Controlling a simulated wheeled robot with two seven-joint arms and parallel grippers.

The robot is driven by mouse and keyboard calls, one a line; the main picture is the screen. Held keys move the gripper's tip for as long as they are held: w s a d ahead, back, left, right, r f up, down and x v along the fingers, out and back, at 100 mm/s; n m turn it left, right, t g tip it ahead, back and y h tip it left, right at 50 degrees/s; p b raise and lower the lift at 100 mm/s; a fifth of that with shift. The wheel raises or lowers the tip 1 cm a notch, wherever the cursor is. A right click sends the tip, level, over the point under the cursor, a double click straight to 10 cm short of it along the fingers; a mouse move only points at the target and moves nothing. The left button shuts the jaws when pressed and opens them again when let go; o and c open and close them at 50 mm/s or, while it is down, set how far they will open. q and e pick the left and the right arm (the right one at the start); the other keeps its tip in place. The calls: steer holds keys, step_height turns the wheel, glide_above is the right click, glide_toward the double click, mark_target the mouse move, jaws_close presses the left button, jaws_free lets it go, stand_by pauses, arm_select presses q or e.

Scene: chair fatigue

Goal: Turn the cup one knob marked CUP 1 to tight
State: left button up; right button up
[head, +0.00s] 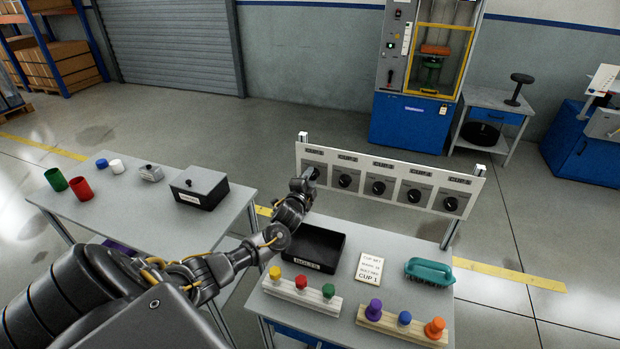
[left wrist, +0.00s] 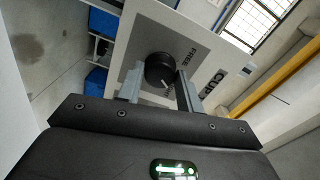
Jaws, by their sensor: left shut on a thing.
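The white panel (head: 330,154) stands at the back of the right-hand table, with a row of black knobs on grey plates. My left gripper (head: 311,175) is at the panel's leftmost plate and hides its knob in the head view. In the left wrist view the black knob (left wrist: 158,66) sits between the two fingers of my left gripper (left wrist: 158,88), which is shut on it. A white pointer mark shows on the knob. The plate reads FREE, and a label starting CUP (left wrist: 212,78) is beside it; its number is not clear. My right gripper is not in view.
A black tray (head: 337,253) lies below my left wrist. A CUP 1 card (head: 369,270), a teal brush (head: 430,270) and two peg racks share the table. The left table holds a black box (head: 190,197) and cups. Other knobs (head: 378,188) are to the right.

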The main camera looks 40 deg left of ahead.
arm_select(q)
steer(key=shift+m, duration=1.1)
steer(key=shift+p, duration=0.3)
steer(key=o, duration=1)
steer(key=b+v, duration=0.1)
steer(key=v, duration=0.9)
steer(key=shift+s+d, duration=0.2)
steer(key=shift+s, duration=0.15)
